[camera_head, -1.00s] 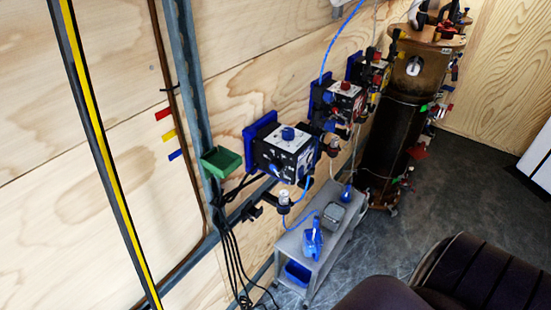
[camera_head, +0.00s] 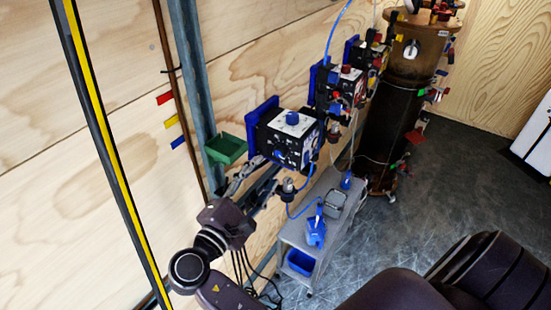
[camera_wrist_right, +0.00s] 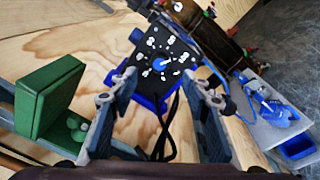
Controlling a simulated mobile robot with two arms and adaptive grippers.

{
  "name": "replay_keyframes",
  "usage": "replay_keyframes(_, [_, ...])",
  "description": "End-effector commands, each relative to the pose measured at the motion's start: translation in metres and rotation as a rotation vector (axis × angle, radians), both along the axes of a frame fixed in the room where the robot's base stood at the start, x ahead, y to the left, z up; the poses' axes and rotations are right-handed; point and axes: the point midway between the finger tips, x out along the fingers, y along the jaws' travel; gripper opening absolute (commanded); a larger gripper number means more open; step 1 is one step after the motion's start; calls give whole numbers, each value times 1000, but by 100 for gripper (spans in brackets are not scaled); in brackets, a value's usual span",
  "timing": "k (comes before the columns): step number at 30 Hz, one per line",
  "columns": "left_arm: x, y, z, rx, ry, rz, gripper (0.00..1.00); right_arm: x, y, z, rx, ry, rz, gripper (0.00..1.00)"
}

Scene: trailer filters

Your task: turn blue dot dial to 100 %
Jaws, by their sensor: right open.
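A black box (camera_head: 268,143) with a blue knob (camera_head: 292,118) on its white top is mounted on the wood wall. In the right wrist view, the box's dark face (camera_wrist_right: 176,47) carries a round dial (camera_wrist_right: 162,63) with a blue centre, ringed by white markings. I cannot read its setting. My right gripper (camera_head: 259,176) is open and empty, below and left of the box. In the right wrist view its fingers (camera_wrist_right: 162,86) are spread wide, with the dial ahead between their tips, apart from it. My left gripper is not in view.
A green bin (camera_head: 225,148) is on the wall left of the box, close beside my gripper. Black cables hang below. A grey cart (camera_head: 293,236) with blue items stands below right. More boxes (camera_head: 347,80) and a brown cylinder (camera_head: 398,110) are farther back.

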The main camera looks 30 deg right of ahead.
Motion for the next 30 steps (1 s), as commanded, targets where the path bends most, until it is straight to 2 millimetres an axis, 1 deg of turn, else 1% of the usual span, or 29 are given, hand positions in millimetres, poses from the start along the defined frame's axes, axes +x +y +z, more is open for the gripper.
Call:
replay_keyframes(1, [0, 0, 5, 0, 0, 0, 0, 3, -7, 3, -4, 0, -1, 44])
replay_keyframes(6, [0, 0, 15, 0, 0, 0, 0, 17, -31, 4, -5, 1, 1, 44])
replay_keyframes(9, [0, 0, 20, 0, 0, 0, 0, 24, -45, 3, -4, 2, 0, 44])
replay_keyframes(12, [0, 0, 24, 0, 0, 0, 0, 30, -54, 2, -1, 2, 3, 44])
replay_keyframes(16, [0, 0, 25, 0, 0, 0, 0, 34, -61, 0, 0, 2, 3, 44])
replay_keyframes(24, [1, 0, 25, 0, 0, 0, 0, 35, -62, -1, 1, 2, 3, 44])
replay_keyframes(30, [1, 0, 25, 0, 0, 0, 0, 35, -62, -1, 1, 2, 3, 22])
